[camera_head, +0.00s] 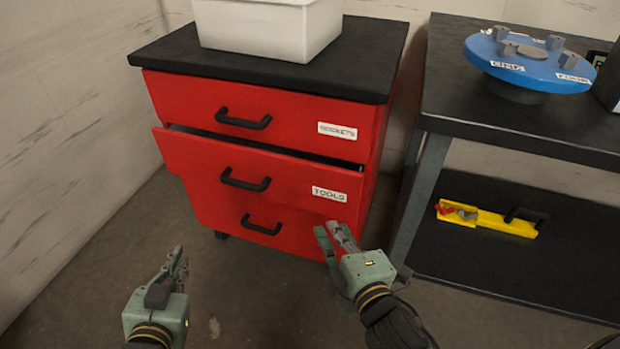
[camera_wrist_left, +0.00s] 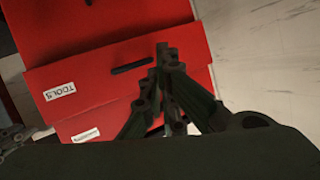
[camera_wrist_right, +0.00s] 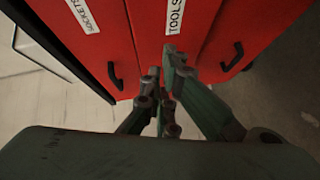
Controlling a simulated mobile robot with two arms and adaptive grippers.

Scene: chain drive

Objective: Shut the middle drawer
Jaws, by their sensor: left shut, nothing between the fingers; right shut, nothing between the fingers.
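The middle drawer (camera_head: 210,164) of a red cabinet is pulled out a little, with a dark gap along its top. Its front has a black handle (camera_head: 245,181) and a TOOLS label (camera_head: 329,194). It also shows in the left wrist view (camera_wrist_left: 100,78) and the right wrist view (camera_wrist_right: 150,25). My right gripper (camera_head: 334,232) is shut and empty, low by the drawer's right end, below the label; I cannot tell if it touches. My left gripper (camera_head: 177,256) is shut and empty, in front of the cabinet to the left, apart from it.
The top drawer (camera_head: 285,125), labelled SOCKETS, and the bottom drawer (camera_head: 215,212) look closed. A white bin (camera_head: 265,28) stands on the cabinet's black top. At the right, a dark table (camera_head: 450,90) bears a blue round fixture (camera_head: 520,62); a yellow tray (camera_head: 490,220) lies on its lower shelf.

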